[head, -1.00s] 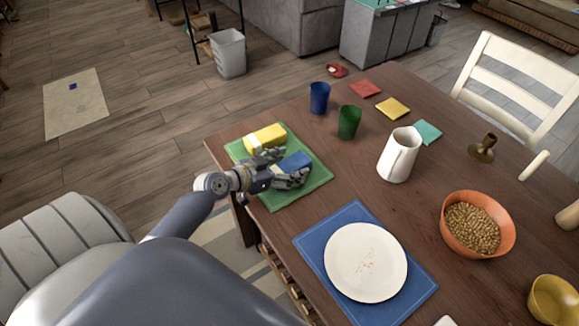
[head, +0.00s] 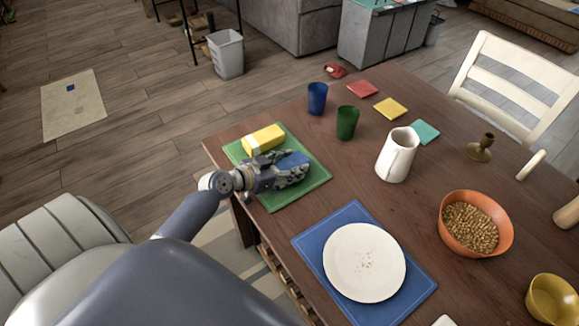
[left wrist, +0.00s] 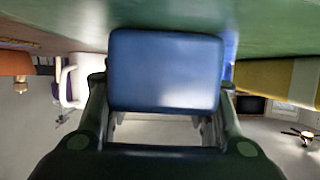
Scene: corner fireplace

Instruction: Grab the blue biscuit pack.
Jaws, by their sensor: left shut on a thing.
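The blue biscuit pack (head: 292,160) is at the green placemat (head: 308,186) on the table's left side. My left gripper (head: 291,171) is shut on the pack, with its fingers along the sides. In the left wrist view the blue pack (left wrist: 166,70) fills the space between the two fingers (left wrist: 160,125), close to the green surface. I cannot tell whether it still touches the mat. A yellow pack (head: 263,139) with a pale end lies on the mat's far part, apart from the gripper; it also shows in the left wrist view (left wrist: 276,78). My right gripper is not in view.
A blue cup (head: 317,98) and a green cup (head: 347,122) stand beyond the mat. A white jug (head: 397,155) stands to the right. A white plate (head: 364,262) lies on a blue placemat (head: 412,302) nearer me. An orange bowl (head: 506,229) is farther right.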

